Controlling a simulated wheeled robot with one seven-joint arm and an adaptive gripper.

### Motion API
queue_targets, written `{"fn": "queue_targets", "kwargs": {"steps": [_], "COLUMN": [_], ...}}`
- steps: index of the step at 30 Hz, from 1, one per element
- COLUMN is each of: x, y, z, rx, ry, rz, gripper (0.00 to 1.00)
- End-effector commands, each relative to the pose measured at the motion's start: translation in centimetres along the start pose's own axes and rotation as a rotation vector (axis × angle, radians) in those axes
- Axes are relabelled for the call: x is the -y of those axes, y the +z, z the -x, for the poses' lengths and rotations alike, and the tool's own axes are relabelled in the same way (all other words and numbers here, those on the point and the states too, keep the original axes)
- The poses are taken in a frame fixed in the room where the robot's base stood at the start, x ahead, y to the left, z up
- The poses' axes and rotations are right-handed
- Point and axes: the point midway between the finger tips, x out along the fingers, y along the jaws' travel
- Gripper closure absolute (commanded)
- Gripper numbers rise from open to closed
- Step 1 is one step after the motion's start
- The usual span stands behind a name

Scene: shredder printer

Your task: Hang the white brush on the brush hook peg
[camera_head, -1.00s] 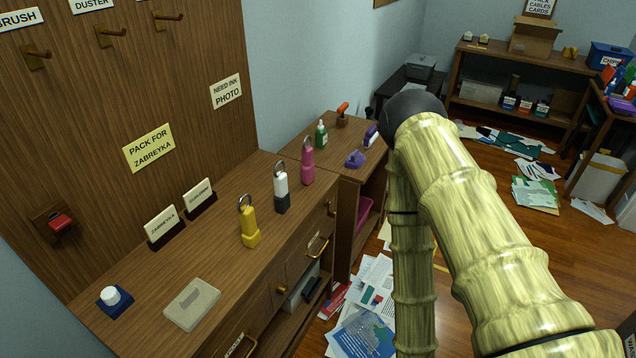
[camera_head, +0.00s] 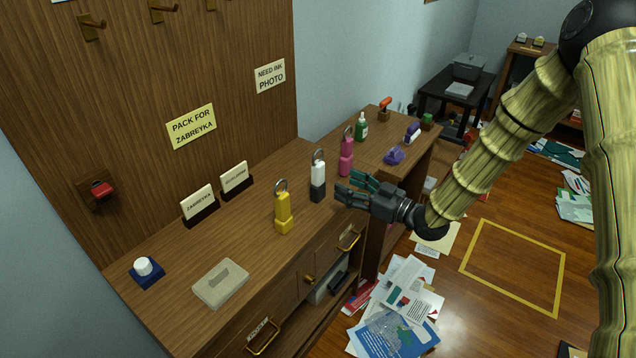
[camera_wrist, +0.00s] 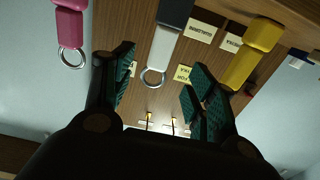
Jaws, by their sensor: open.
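The white brush (camera_head: 318,180) stands upright on the wooden cabinet top, with a dark base and a metal ring on top. It lies between the yellow (camera_head: 283,210) and pink (camera_head: 347,155) ones of the same shape. My gripper (camera_head: 354,187) is open and empty, just right of the white brush, fingers pointing at it. In the wrist view the picture is upside down, and the white brush (camera_wrist: 164,48) shows beyond and between the spread fingers. The brush hook peg (camera_head: 91,27) is on the wooden panel at upper left; its label is mostly cut off.
Two other pegs (camera_head: 162,12) are right of it. Small sign holders (camera_head: 200,207), a pale box (camera_head: 221,284) and a blue-based item (camera_head: 146,271) are on the cabinet (camera_head: 262,262). A purple object (camera_head: 394,156) and green bottle (camera_head: 361,128) stand behind.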

Motion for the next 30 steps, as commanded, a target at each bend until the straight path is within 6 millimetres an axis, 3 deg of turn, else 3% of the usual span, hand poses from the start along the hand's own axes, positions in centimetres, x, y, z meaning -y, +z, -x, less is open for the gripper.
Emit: {"fn": "queue_targets", "kwargs": {"steps": [12,20,30], "x": [0.1,0.1,0.2], "y": [-0.2,-0.4,-0.5], "z": [-4.9,-6.4,-10.4], "rx": [-0.001,-0.001,-0.001], "ry": [-0.003,-0.002,-0.001], "rz": [0.001,0.001,0.000], "gripper": [0.43,0.43,0.43]}}
